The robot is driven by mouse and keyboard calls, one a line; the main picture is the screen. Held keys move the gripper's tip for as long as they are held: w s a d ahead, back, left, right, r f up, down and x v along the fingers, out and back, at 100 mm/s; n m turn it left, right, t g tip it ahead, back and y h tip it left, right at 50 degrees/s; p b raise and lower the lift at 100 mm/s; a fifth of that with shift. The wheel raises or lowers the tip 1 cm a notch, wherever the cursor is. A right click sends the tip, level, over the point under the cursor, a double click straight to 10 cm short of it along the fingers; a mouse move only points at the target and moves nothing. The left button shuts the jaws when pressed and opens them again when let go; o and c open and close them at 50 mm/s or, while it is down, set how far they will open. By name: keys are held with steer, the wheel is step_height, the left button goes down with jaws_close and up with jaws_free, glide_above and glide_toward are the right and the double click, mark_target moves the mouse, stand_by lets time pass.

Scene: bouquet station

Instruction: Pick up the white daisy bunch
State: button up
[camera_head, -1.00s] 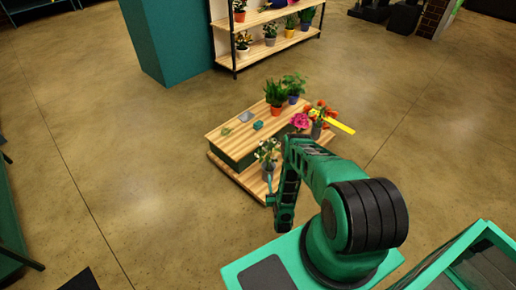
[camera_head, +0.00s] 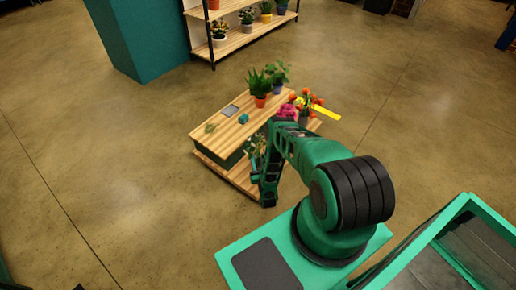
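The white daisy bunch (camera_head: 256,144) stands at the lower front step of a wooden two-level bench (camera_head: 215,135). It is small in view and mostly hidden behind my arm; only a few pale flowers and leaves show at the arm's left edge. My green arm bends over and hangs down in front of the bench. My gripper (camera_head: 257,178) is at its lower end, below the daisies in the picture. I see nothing clearly held in it, and its fingers are too small and dark to read.
Two potted plants (camera_head: 261,88) stand on the bench top, with a small teal item (camera_head: 243,118) and a grey square (camera_head: 230,110). Pink (camera_head: 287,111) and orange flowers (camera_head: 307,103) stand at its right by a yellow strip (camera_head: 318,109). Floor to the left is clear.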

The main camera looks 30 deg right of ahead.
mark_target(258, 154)
steer(key=shift+x, duration=2.25)
steer(key=shift+s+d, duration=0.1)
jaws_close()
steer(key=shift+r, duration=0.1)
